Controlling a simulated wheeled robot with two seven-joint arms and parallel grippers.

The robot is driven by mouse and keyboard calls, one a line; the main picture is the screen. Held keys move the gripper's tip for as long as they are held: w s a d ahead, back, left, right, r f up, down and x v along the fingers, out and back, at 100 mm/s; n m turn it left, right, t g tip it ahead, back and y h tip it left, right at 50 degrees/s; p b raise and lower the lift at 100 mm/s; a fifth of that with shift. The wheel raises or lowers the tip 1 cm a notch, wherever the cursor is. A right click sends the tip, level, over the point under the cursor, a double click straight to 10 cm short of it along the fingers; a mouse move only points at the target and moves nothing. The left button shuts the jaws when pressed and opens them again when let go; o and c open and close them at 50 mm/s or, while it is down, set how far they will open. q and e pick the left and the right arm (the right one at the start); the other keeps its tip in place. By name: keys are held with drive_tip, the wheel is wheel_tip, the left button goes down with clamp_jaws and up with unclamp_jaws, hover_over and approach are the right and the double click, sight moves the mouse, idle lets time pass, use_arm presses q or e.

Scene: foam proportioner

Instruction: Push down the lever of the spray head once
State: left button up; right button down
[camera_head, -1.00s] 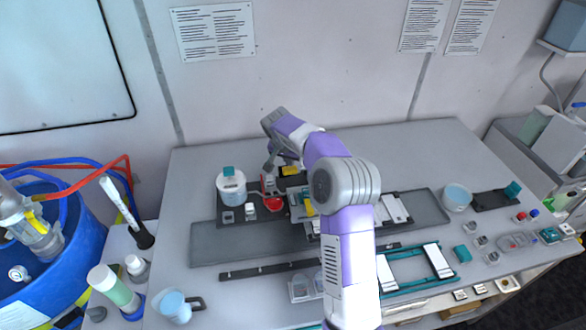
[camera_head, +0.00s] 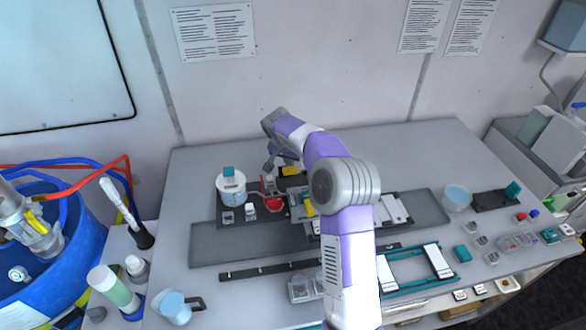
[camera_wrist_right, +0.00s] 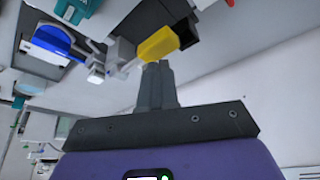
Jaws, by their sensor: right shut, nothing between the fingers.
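My right gripper (camera_head: 270,166) is shut and empty, at the back left of the grey table. A small yellow block-like part (camera_head: 290,170) with a dark end is just right of the fingers. In the right wrist view the yellow part (camera_wrist_right: 162,43) is right at the tips of the closed fingers (camera_wrist_right: 156,68); I cannot tell whether they touch. A grey fitting (camera_wrist_right: 120,54) adjoins it. I cannot tell for sure which part is the spray head's lever. My forearm hides part of the assembly. My left gripper is not in view.
A white container with a teal cap (camera_head: 231,190) stands left of the gripper, near a red round part (camera_head: 273,204). A blue drum (camera_head: 75,240) with hoses is at the far left. The wall is close behind the table. The table's back right is clear.

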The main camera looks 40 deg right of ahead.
sight(290, 169)
drive_tip(key=shift+f, duration=0.1)
idle(0.5)
drive_tip(key=shift+f+b, duration=1.75)
drive_tip(key=shift+f, duration=0.3)
drive_tip(key=shift+r, duration=0.15)
wheel_tip(290, 169, up, 8)
drive_tip(key=p, duration=0.6)
drive_tip(key=shift+r, duration=0.1)
idle(0.7)
